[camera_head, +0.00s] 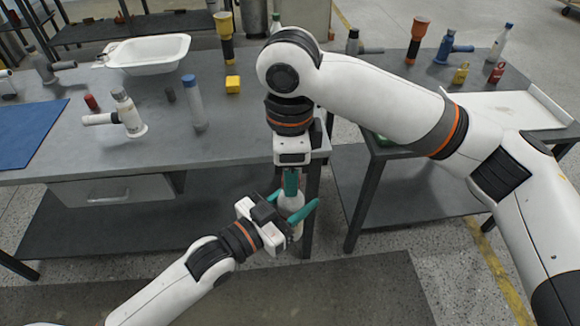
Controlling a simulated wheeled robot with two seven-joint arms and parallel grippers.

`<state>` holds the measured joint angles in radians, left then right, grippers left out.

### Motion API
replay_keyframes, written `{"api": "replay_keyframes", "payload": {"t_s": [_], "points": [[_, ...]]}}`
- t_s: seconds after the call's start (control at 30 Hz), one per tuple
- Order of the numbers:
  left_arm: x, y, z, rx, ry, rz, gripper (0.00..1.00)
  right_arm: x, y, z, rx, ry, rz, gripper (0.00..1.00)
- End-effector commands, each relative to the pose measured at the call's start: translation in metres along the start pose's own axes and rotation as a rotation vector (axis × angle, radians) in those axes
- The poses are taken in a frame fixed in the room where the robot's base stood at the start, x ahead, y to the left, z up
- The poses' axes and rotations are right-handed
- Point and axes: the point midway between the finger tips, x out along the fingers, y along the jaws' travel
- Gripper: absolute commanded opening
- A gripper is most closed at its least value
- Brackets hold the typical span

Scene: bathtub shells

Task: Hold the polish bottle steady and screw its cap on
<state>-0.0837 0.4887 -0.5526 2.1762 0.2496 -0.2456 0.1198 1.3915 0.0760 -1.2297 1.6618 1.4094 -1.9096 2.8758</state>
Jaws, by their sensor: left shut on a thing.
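A white bottle (292,203) is held upright in front of the table edge. My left gripper (296,207), with green fingers, comes in from the lower left and is shut around the bottle's body. My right gripper (291,182) points straight down just above the bottle, its green fingers seen nearly edge-on at the bottle's top. I cannot make out the cap; the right gripper's fingers cover that spot. Whether these fingers are open or shut does not show.
The grey table (160,155) carries a white tub (147,55), a blue mat (28,132), a blue-capped bottle (194,105), a yellow block (233,85) and a white tool (127,113). A second table on the right holds a white tray (510,108), bottles and tools.

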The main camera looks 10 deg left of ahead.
Motion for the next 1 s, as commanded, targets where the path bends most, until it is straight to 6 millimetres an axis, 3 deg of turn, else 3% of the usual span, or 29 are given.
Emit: {"api": "replay_keyframes", "payload": {"t_s": [0.33,0.7,1.0], "points": [[0.000,0.001,0.001,0.000,-0.003,0.001,0.00,-0.004,0.000,0.000,-0.001,-0.001,0.000,0.49],[0.000,0.001,0.001,0.000,-0.003,0.001,0.00,-0.044,0.000,0.000,-0.002,-0.002,-0.001,0.49],[0.000,0.001,0.001,0.000,-0.003,0.001,0.00,-0.045,0.000,0.000,-0.007,-0.002,-0.002,0.45]]}}
